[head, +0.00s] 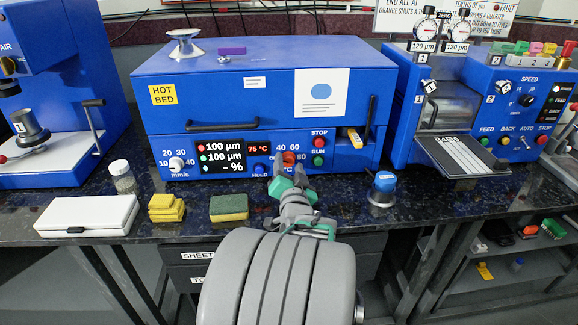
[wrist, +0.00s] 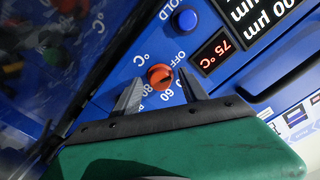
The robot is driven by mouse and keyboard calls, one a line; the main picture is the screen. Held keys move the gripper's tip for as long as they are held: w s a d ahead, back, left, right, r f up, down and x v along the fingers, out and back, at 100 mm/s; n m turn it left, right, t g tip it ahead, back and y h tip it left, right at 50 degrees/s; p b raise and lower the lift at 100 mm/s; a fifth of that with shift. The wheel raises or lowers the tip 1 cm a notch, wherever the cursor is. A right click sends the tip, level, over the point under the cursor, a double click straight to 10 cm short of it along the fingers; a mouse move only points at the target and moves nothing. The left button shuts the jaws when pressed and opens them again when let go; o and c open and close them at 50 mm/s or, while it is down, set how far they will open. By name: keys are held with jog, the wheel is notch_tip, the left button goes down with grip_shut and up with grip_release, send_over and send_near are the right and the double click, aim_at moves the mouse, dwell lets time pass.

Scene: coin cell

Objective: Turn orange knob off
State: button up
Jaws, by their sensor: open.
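The orange knob (head: 289,158) is on the front panel of the blue hot-bed machine (head: 215,115), right of the red 75 °C display. It also shows in the wrist view (wrist: 160,76), with a dark slot on its face and OFF, 60 and 80 marks around it. My gripper (head: 291,174) is in front of the panel, just below the knob in the head view. In the wrist view its open fingers (wrist: 161,92) stand on either side of the knob. I cannot tell whether they touch it.
A red STOP button (head: 319,142) and green RUN button (head: 318,161) sit right of the knob.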

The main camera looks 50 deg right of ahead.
jog(key=v, duration=0.6)
jog(key=shift+s+a, duration=0.1)
jog(key=shift+s, duration=0.15)
jog(key=shift+s+a, duration=0.25)
jog(key=shift+a, duration=0.2)
